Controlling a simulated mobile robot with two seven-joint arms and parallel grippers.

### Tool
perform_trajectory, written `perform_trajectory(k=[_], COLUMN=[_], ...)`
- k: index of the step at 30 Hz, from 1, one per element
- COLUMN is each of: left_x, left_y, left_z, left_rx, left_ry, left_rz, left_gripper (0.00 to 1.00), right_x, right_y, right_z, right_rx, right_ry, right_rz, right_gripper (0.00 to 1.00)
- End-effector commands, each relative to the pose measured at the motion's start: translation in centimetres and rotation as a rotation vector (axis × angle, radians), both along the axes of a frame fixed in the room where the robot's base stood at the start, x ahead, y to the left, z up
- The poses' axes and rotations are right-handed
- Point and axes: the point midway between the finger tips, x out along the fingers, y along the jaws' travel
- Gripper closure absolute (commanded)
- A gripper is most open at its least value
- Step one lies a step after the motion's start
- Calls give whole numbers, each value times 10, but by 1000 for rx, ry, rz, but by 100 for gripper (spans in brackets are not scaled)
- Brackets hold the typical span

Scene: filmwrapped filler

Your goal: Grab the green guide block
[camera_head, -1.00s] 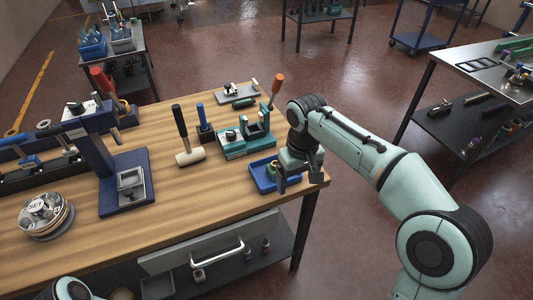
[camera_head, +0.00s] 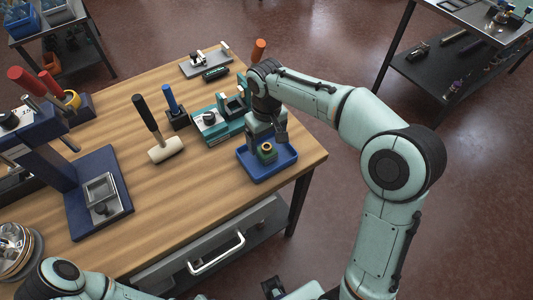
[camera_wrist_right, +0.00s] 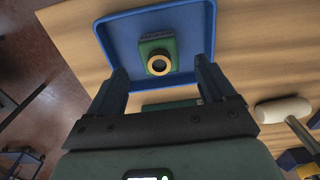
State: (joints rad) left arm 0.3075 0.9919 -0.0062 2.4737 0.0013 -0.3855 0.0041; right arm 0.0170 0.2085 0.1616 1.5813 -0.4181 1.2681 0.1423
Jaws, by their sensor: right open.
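The green guide block (camera_head: 267,153) sits in a blue tray (camera_head: 255,172) at the right front corner of the wooden bench. It has a round tan ring with a dark hole on top. In the right wrist view the block (camera_wrist_right: 145,46) lies ahead of the fingers, roughly centred between them, inside the tray (camera_wrist_right: 112,40). My right gripper (camera_head: 267,136) is open and points down over the tray, close to the block, with nothing held. One finger partly covers the tray's back side. Part of my left arm shows at the lower left; I cannot make out its gripper.
A teal fixture (camera_head: 212,122) stands just behind and left of the tray. A dark blue press stand (camera_head: 113,214) stands at the left. Bare wood lies between the stand and the tray.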

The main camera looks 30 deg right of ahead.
Motion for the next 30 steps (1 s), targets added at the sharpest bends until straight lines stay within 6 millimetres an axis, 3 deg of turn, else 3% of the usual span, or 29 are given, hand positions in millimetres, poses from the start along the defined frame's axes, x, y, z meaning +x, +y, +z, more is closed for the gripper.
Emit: perform_trajectory(k=[5,13,22,23,28,29,30], left_x=[-1,-2,-3,-3,-3,-3,-3], left_y=[0,0,0,0,0,0,0], left_z=[-2,-6,-6,-6,-6,-6,-6], left_rx=[0,0,0,0,0,0,0], left_ry=[0,2,2,2,2,2,2], left_rz=[0,0,0,-1,-1,0,0], left_gripper=[57,57,57,57,57,57,57], right_x=[-1,-3,-2,-2,-2,-2,-2], right_y=[0,-1,-1,-1,-1,-1,-1], right_z=[-13,-51,-57,-57,-57,-57,-56], right_rx=[0,-1,0,0,0,0,0], right_ry=[2,2,-1,-1,-1,-1,-2], right_rz=[0,-1,-1,-1,-1,-1,-1], right_gripper=[17,17,17,20,76,82,82])
